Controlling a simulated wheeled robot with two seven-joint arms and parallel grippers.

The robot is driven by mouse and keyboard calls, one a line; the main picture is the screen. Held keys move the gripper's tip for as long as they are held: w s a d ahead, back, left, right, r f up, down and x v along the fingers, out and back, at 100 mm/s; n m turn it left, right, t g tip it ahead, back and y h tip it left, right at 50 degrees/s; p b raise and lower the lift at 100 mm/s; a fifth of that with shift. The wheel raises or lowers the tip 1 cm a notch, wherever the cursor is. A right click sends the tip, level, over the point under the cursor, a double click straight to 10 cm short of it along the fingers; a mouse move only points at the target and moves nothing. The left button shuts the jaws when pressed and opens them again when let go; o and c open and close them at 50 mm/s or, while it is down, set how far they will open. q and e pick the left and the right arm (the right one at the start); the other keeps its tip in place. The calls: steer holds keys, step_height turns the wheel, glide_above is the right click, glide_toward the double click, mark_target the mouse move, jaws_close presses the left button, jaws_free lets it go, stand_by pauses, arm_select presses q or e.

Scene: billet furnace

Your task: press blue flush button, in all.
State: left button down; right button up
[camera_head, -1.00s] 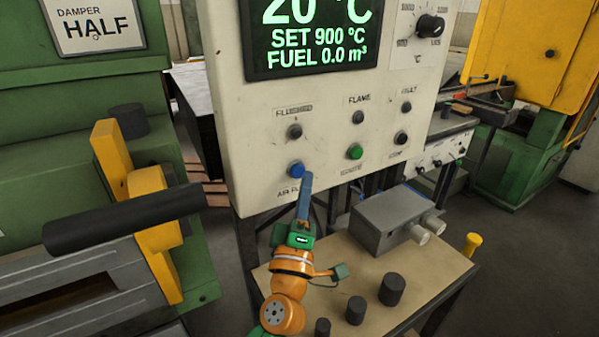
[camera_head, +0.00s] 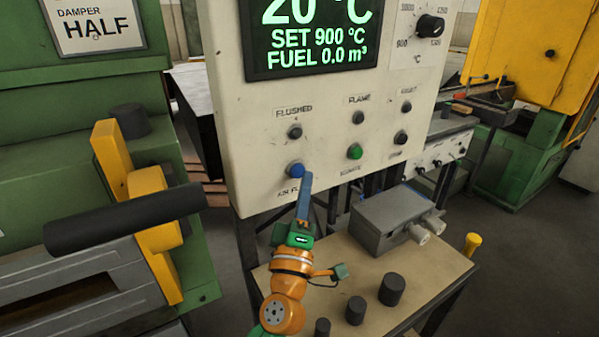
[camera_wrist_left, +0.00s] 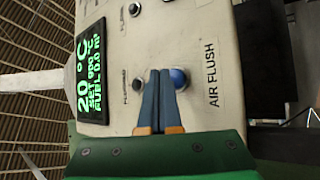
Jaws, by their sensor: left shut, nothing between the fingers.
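The blue flush button (camera_head: 295,170) is on the lower left of the cream control panel (camera_head: 235,120), above a label that reads AIR FLUSH in the left wrist view. My left gripper (camera_head: 307,175) is shut and empty, with its blue fingers pointing up at the panel just right of the button. In the left wrist view the closed fingertips (camera_wrist_left: 155,72) overlap the edge of the blue button (camera_wrist_left: 179,78). I cannot tell whether they touch it. The FLUSHED lamp (camera_head: 295,131) above the button is dark. My right gripper is out of view.
A green button (camera_head: 354,152) and a dark button (camera_head: 401,137) sit to the right on the panel. Below is a table (camera_head: 430,283) with a grey box (camera_head: 385,222) and several dark cylinders. A black handle (camera_head: 120,222) of the green furnace juts out at left.

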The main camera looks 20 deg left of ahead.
arm_select(q)
steer(key=shift+w+a, duration=0.25)
steer(key=shift+a, duration=0.1)
steer(key=shift+w+a+p, duration=0.25)
steer(key=shift+a+p, duration=0.05)
stand_by(0.7)
steer(key=shift+d, duration=0.1)
steer(key=shift+s+d, duration=0.5)
steer(key=shift+d, duration=0.1)
steer(key=s+d, duration=0.1)
steer(key=d, duration=0.1)
steer(key=s+d, duration=0.1)
steer(key=s, duration=0.1)
steer(key=shift+d+p, duration=0.4)
stand_by(0.7)
